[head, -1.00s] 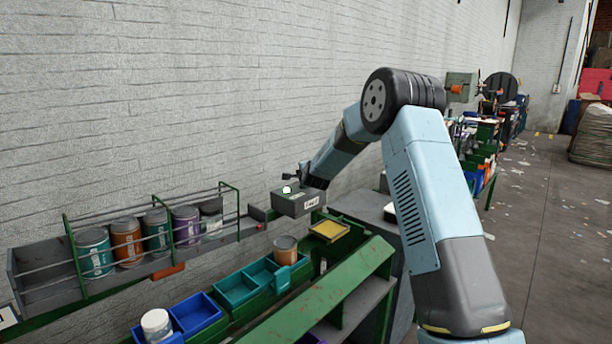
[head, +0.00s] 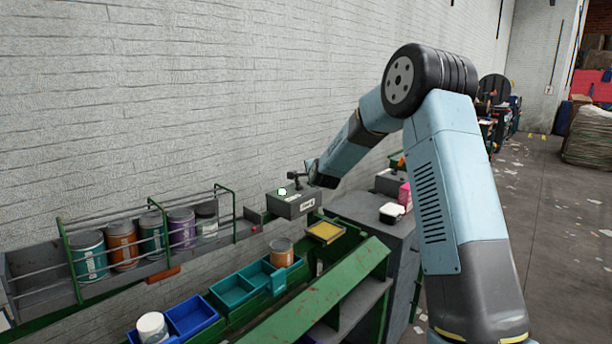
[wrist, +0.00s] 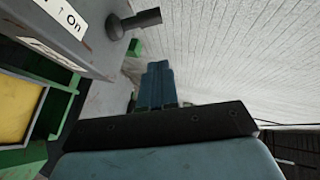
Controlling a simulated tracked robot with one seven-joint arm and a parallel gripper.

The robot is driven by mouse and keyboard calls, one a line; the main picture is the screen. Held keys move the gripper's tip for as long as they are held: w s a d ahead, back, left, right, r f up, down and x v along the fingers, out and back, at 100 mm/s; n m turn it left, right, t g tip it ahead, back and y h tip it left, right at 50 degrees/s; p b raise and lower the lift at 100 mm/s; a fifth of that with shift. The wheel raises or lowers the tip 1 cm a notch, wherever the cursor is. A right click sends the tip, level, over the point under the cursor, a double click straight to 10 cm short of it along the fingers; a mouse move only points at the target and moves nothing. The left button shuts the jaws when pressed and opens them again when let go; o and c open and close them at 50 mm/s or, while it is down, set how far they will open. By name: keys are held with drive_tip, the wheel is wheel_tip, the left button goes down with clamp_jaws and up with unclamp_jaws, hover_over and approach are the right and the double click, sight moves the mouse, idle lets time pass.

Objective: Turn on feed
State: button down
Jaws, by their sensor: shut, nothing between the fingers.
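The grey feed box (head: 293,206) stands at the far end of the rack, with a pale green-white lamp or button (head: 282,191) on top. A dark lever (head: 294,176) rises at its back right. In the wrist view the box (wrist: 75,45) fills the upper left, with a white label reading "On" beside an arrow (wrist: 65,15). The dark lever with its round end (wrist: 132,22) sticks out from it. My gripper (wrist: 158,68) is shut and empty, its blue fingers showing apart from the lever. In the head view the fingers are too small to make out. The lever's setting is unclear.
A wire-railed shelf (head: 75,285) with several cans runs along the brick wall. Blue (head: 195,316) and teal (head: 233,290) bins, a yellow-lined tray (head: 326,231) and a green sloping rail (head: 320,285) lie below. A grey cabinet (head: 370,225) stands right of the box. Open floor lies right.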

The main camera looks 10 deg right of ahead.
drive_tip(key=v, duration=0.6)
drive_tip(key=shift+r, duration=0.25)
drive_tip(key=shift+s, duration=0.1)
